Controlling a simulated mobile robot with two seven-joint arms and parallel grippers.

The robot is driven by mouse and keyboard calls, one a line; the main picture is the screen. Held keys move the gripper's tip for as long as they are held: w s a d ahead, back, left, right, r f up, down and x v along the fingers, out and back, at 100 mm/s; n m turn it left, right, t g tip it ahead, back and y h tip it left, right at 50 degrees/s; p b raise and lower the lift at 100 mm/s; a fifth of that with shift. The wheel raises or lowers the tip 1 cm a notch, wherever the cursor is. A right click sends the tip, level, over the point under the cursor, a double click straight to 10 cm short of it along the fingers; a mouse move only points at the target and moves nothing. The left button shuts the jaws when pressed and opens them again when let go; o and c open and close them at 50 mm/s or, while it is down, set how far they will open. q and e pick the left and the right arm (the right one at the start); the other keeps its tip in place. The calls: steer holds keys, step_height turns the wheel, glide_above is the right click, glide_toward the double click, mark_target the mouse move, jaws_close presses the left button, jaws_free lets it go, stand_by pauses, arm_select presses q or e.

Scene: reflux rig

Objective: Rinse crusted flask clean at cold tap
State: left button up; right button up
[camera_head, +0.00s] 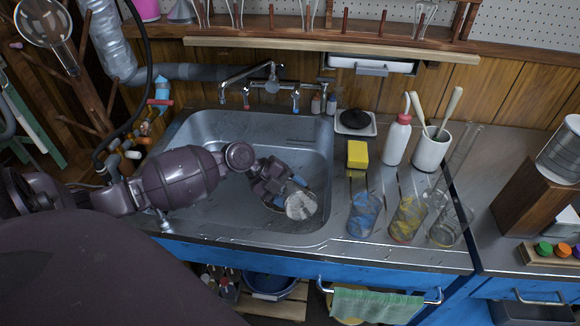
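My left arm reaches from the left into the steel sink (215,133). Its gripper (288,190) is low over the right part of the basin, its fingers around a round, whitish, mottled thing that looks like the crusted flask (301,206). The flask's neck is hidden by the gripper. The tap (240,75) stands on the sink's back edge, its spout angled to the left, well behind and left of the flask. I see no running water. My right gripper is not in view.
On the counter right of the sink stand a yellow sponge (357,154), a white bottle (397,141), a brush pot (431,148) and stained glass beakers (363,214). A wooden shelf edge (330,47) runs above the tap. The left basin floor is clear.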

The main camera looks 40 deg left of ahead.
arm_select(q)
steer(key=shift+w+a+r+b, duration=0.1)
steer(key=shift+a+b, duration=0.05)
steer(key=shift+b, duration=0.25)
steer(key=shift+w+a+r+n+g+h, duration=0.1)
steer(key=shift+r+n+g+h, duration=0.15)
steer(key=shift+h, duration=0.25)
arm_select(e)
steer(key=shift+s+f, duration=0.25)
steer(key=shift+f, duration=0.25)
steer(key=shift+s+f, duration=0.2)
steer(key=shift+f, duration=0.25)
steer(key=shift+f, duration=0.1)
arm_select(q)
steer(key=shift+w+a+r+n+h+b, duration=0.15)
steer(key=shift+a+n+h+b, duration=0.15)
steer(key=shift+b, duration=0.25)
steer(key=shift+w+r+g+h, duration=0.1)
steer(key=shift+r+g+h, duration=0.1)
steer(key=shift+g+h, duration=0.1)
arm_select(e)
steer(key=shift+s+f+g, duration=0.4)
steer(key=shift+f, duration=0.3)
